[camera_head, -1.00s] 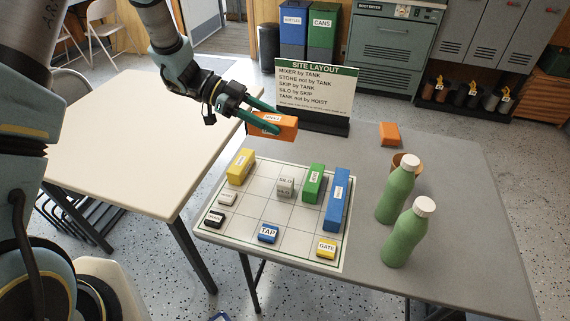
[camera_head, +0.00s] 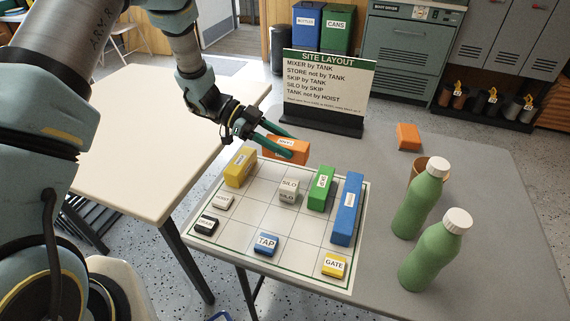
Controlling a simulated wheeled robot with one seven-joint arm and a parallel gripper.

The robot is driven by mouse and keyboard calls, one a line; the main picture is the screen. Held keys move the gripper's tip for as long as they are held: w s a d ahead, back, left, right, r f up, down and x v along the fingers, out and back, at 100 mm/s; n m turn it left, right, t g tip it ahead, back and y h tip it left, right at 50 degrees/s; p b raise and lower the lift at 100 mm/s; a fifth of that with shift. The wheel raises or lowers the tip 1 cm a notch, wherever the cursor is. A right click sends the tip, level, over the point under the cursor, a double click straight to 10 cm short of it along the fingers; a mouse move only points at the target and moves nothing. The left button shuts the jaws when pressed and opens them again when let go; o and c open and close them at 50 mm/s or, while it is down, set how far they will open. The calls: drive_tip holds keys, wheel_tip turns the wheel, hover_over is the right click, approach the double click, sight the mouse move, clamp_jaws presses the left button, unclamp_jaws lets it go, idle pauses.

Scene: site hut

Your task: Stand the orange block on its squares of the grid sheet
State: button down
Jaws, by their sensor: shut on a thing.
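My gripper (camera_head: 286,140) is shut on an orange block (camera_head: 272,153) with a white label too small to read surely. The block lies lengthwise at the back edge of the grid sheet (camera_head: 213,262), behind the yellow and grey blocks. I cannot tell whether it touches the sheet. On the sheet stand a yellow block (camera_head: 240,167) at back left, a grey SILO block (camera_head: 288,192), a green block (camera_head: 321,189) and a long blue block (camera_head: 346,209) at right. The sign (camera_head: 328,85) headed SITE LAYOUT stands behind the sheet.
Small HOIST (camera_head: 222,201), dark (camera_head: 207,224), TAP (camera_head: 266,244) and GATE (camera_head: 333,265) pieces lie along the left and front squares. Right of the sheet are two green bottles (camera_head: 418,202), an orange-brown cup (camera_head: 416,170) and another orange block (camera_head: 408,137). A cream table (camera_head: 140,150) is left.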

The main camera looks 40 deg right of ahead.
drive_tip(key=shift+f+p, duration=0.4)
drive_tip(key=shift+f, duration=2.5)
drive_tip(key=shift+f, duration=0.1)
drive_tip(key=shift+c, duration=1.6)
unclamp_jaws()
drive_tip(key=b+v, duration=0.3)
drive_tip(key=v, duration=0.9)
